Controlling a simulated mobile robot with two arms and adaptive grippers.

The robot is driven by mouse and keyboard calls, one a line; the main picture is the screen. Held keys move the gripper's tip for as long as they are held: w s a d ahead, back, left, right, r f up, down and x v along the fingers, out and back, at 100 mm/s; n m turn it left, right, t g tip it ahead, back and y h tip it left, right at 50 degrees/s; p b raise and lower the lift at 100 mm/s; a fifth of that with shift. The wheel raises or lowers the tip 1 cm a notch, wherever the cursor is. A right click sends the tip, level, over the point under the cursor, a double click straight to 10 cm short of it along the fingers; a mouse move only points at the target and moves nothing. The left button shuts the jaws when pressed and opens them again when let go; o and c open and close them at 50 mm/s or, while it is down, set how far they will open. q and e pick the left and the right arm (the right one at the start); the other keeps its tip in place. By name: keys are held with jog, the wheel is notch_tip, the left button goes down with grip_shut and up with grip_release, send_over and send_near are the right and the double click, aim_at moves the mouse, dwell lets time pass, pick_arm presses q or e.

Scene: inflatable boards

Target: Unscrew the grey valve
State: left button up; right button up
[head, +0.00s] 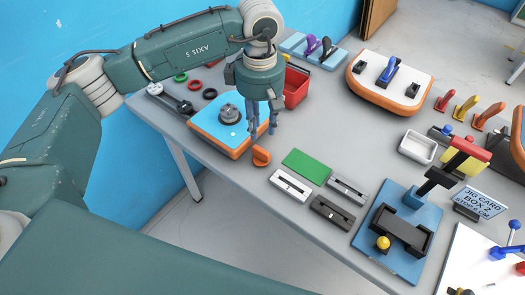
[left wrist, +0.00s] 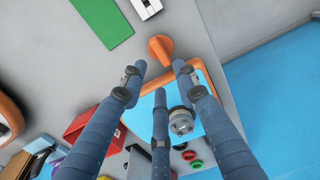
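The grey valve (head: 230,113) is a round ridged cap on a small inflatable board (head: 207,135) with a blue top and orange rim, at the table's left. In the left wrist view the valve (left wrist: 182,122) shows between two of my fingers, with the board (left wrist: 208,77) around it. My left gripper (head: 261,132) points down, just right of the valve in the head view, over the board's right side. In the left wrist view its three fingers (left wrist: 160,78) are spread, with nothing between the tips. My right gripper is not in view.
An orange knob-like piece (head: 261,157) sits by the board's near corner. A red bin (head: 297,88) stands behind my gripper. A green plate (head: 307,166) lies to the right.

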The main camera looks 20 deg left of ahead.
pick_arm(q)
jog(key=p, duration=0.1)
send_over(262, 149)
jog(key=f, duration=0.4)
jog(key=shift+a+f, duration=0.25)
jog(key=shift+f, duration=0.1)
jog(key=f+p, duration=0.1)
jog(key=f, duration=0.1)
jog(key=f+p, duration=0.1)
jog(key=f, duration=0.1)
jog(key=shift+d+f+p, duration=0.2)
jog(key=shift+f+p, duration=0.15)
jog(key=shift+f, duration=0.05)
jog(key=shift+w+f, duration=0.1)
jog(key=shift+f, duration=0.2)
grip_shut()
